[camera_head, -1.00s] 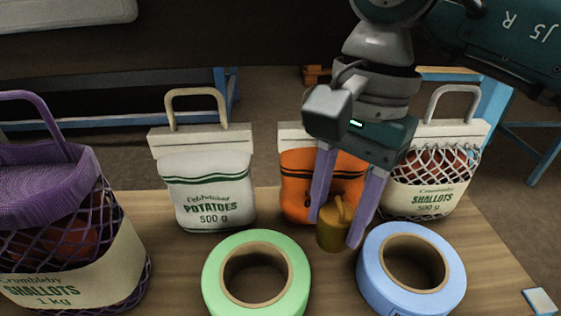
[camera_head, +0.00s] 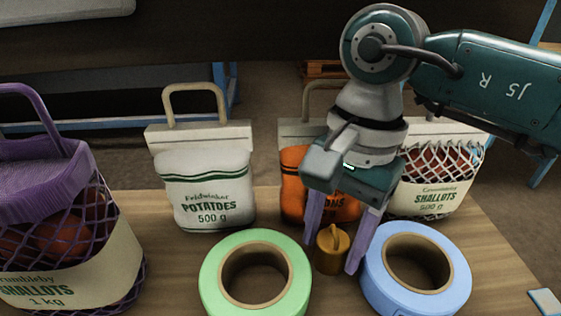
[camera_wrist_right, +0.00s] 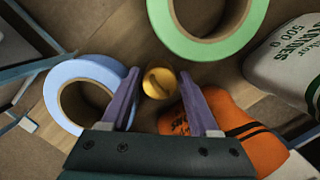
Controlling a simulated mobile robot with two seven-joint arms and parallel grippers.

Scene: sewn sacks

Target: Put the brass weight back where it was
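The brass weight (camera_head: 331,256), a small gold cylinder with a raised grip on top, stands upright on the wooden table between the green and blue tape rolls. My right gripper (camera_head: 330,258) points down with its purple fingers on either side of the weight. In the right wrist view the weight (camera_wrist_right: 159,83) lies between the fingertips (camera_wrist_right: 158,78), with a narrow gap showing at each side, so the gripper looks slightly open around it. My left gripper is not in view.
The green tape roll (camera_head: 215,278) is left of the weight and the blue tape roll (camera_head: 450,268) is close on its right. Behind are a potato sack (camera_head: 206,190), an orange sack (camera_head: 293,190) and a shallots sack (camera_head: 440,195). A purple-topped shallots bag (camera_head: 70,285) stands at left.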

